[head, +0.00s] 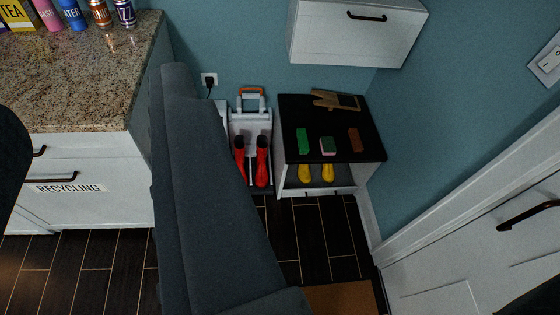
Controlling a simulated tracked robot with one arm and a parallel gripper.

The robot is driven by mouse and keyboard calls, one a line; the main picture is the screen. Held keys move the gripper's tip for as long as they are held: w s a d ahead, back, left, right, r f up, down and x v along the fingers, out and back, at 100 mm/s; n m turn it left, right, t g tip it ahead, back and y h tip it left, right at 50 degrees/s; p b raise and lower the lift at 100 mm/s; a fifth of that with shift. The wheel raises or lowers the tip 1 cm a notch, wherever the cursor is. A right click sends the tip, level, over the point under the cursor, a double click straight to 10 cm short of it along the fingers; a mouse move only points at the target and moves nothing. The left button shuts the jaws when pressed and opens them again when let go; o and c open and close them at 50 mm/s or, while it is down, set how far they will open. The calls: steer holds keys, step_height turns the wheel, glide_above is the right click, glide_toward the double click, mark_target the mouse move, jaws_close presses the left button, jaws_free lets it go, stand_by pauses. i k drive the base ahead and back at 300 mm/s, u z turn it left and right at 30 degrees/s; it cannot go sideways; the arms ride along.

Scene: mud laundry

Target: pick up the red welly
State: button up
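A pair of red wellies stands upright on a white and grey stand (237,120) against the back wall. The left red welly (240,160) and the right red welly (262,160) are side by side, toes towards me. The stand has an orange handle on top. I cannot make out my gripper in the head view.
The grey piece (200,180) fills the middle foreground. A black-topped shelf (310,112) right of the wellies holds brushes on top and yellow wellies (315,173) below. A counter (80,75) is left, a white door (480,240) right. Dark tiled floor (310,235) lies open before the shelf.

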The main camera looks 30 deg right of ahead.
mark_target(261, 177)
steer(key=z, duration=0.55)
steer(key=i, duration=1.05)
steer(key=z, duration=2.85)
steer(key=k, duration=0.8)
steer(key=u, duration=0.1)
